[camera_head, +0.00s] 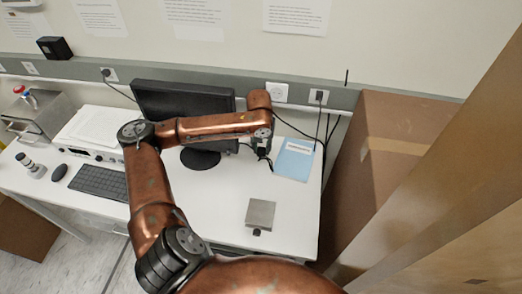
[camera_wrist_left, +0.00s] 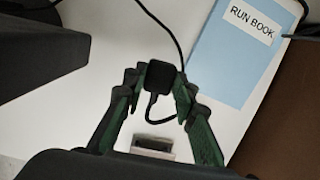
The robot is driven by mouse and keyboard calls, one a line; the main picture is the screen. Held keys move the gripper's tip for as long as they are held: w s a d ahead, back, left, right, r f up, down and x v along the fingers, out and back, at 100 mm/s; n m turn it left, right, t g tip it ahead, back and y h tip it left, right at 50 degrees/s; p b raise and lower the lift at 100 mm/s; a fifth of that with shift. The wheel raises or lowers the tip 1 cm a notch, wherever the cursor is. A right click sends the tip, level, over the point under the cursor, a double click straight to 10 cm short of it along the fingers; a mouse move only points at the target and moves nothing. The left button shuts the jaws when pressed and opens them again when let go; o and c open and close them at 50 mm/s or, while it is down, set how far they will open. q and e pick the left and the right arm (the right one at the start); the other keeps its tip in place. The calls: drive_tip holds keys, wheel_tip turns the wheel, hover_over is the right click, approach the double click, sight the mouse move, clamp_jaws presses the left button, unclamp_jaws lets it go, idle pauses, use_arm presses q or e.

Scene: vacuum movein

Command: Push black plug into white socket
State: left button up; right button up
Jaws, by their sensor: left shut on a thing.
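My left gripper (camera_head: 264,155) hangs over the desk between the monitor and the blue book. In the left wrist view the left gripper (camera_wrist_left: 160,82) is shut on the black plug (camera_wrist_left: 160,74), a small dark block between its fingertips. A thin black cable loops below the plug. In the head view the plug is too small and dark to tell from the fingers. A white socket (camera_head: 277,92), with nothing visibly in it, is on the grey wall rail above and behind the gripper, apart from it. My right gripper is not in view.
A monitor (camera_head: 183,102) stands left of the gripper. A blue run book (camera_head: 294,159) lies to its right. Another socket (camera_head: 319,97) has a black plug and hanging cables. A grey block (camera_head: 260,213) sits near the desk's front. A tall cardboard box (camera_head: 390,140) borders the right.

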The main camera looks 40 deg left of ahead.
use_arm(q)
drive_tip(key=w+a+r+t+y+p, duration=0.2)
drive_tip(key=w+a+r+t+y, duration=0.15)
drive_tip(key=w+t, duration=0.4)
drive_tip(key=s+d+r+t+y, duration=0.1)
drive_tip(key=d+r+t+y, duration=0.1)
drive_tip(key=r+t, duration=0.2)
drive_tip(key=s+d+r+t+y+p, duration=0.1)
drive_tip(key=r+t+y, duration=0.2)
drive_tip(key=r, duration=0.4)
drive_tip(key=shift+d+r+t+p, duration=0.3)
drive_tip(key=shift+d+r+t, duration=0.05)
drive_tip(key=shift+d+t, duration=0.1)
drive_tip(key=shift+a, duration=0.1)
drive_tip(key=shift+f+b+x, duration=0.15)
drive_tip(key=shift+b+x, duration=0.55)
drive_tip(key=shift+x, duration=0.7)
drive_tip(key=shift+f+b+x, duration=0.2)
drive_tip(key=shift+b+x, duration=0.5)
drive_tip(key=shift+x, duration=0.7)
drive_tip(key=shift+p, duration=0.35)
